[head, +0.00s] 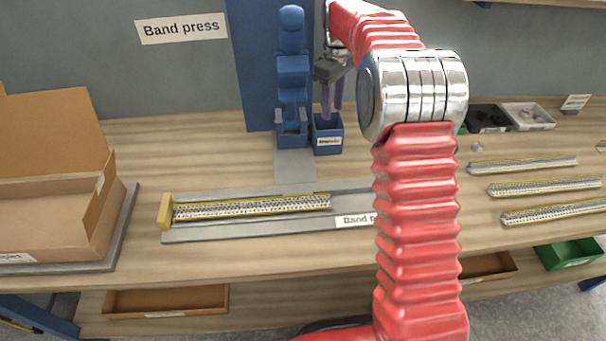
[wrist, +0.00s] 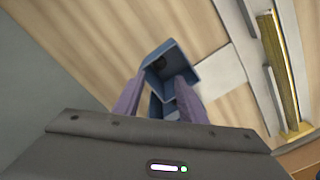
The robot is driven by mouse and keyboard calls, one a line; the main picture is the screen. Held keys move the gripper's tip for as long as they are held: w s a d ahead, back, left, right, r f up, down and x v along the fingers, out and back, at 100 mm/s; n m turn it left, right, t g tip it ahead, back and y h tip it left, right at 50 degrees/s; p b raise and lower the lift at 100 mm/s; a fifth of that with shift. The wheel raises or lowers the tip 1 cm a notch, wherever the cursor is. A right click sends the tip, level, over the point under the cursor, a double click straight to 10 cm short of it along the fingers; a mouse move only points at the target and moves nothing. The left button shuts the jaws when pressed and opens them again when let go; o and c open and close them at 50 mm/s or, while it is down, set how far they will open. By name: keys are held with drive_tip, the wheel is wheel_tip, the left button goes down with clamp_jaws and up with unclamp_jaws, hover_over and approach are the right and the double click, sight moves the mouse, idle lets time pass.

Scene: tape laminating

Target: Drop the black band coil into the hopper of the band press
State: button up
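The blue band press (head: 292,75) stands at the back of the bench, under its sign. The blue hopper (head: 328,136), a small open box with a white label, sits at its right foot. My gripper (head: 332,106) points down just above the hopper, its purple fingers apart with nothing visible between them. In the wrist view the fingers straddle the view of the hopper (wrist: 184,67). A small dark round thing (wrist: 158,63) shows inside the hopper; it looks like the black band coil, but it is partly shaded.
A metal fixture (head: 200,236) with a perforated strip lies in front of the press. An open cardboard box (head: 50,215) stands at left. At right are a black tray (head: 488,118), a light tray (head: 528,115) and several perforated strips (head: 545,187).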

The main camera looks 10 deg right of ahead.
drive_tip(key=shift+o, duration=1.1)
wheel_tip(320, 180, up, 14)
drive_tip(key=shift+f, duration=0.15)
idle(0.7)
